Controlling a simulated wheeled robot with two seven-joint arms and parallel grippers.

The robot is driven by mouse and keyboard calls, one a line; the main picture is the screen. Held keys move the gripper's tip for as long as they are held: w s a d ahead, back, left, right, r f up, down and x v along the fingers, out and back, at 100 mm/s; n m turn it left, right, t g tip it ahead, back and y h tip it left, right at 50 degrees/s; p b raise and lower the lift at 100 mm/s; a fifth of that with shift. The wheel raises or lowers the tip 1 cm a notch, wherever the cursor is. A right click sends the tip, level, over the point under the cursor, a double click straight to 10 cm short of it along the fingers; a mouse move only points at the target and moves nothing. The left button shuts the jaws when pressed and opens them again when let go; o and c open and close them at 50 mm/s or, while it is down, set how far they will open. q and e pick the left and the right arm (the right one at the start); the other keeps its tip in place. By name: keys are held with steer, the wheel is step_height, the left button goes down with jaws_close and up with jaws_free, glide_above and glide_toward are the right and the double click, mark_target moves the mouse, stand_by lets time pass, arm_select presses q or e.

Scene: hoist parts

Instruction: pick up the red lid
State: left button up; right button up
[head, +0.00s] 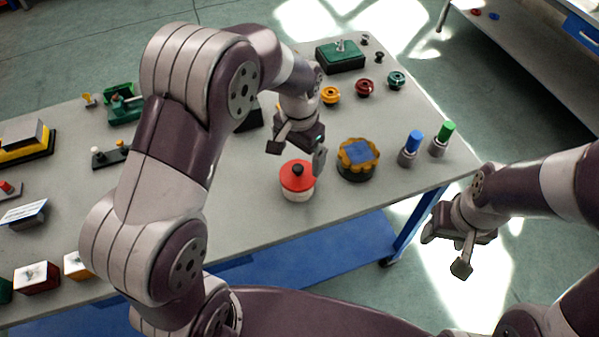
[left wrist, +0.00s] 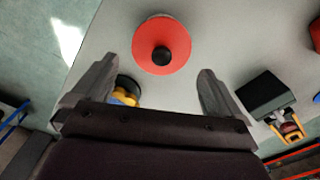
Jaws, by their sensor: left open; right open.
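The red lid (head: 297,176) has a black knob and sits on a white round pot (head: 298,194) near the table's front edge. In the left wrist view the lid (left wrist: 162,47) lies ahead of the fingers, centred between them, with the pot mostly hidden under it. My left gripper (head: 297,153) is open and empty, just above and behind the lid in the head view; its two fingers also show wide apart in the left wrist view (left wrist: 155,90). My right gripper (head: 449,250) is open and empty, off the table's right front edge over the floor.
A yellow-rimmed part with a blue top (head: 357,157) stands close right of the pot. Blue (head: 411,146) and green (head: 441,138) capped cylinders are further right. Yellow (head: 330,95), red (head: 365,87) and green (head: 396,79) knobs sit behind. The grey table (head: 255,215) is bare left of the pot.

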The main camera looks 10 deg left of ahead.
mark_target(298, 167)
arm_select(q)
steer(key=shift+s+a+f, duration=0.15)
steer(key=shift+f, duration=0.35)
steer(key=shift+s+a+f, duration=0.1)
steer(key=shift+a+f, duration=0.05)
steer(key=shift+f, duration=0.35)
steer(key=f, duration=0.2)
steer(key=f+p, duration=0.1)
steer(key=f, duration=0.1)
steer(key=shift+w+d+f, duration=0.1)
steer(key=shift+w+d, duration=0.15)
steer(key=shift+w, duration=0.1)
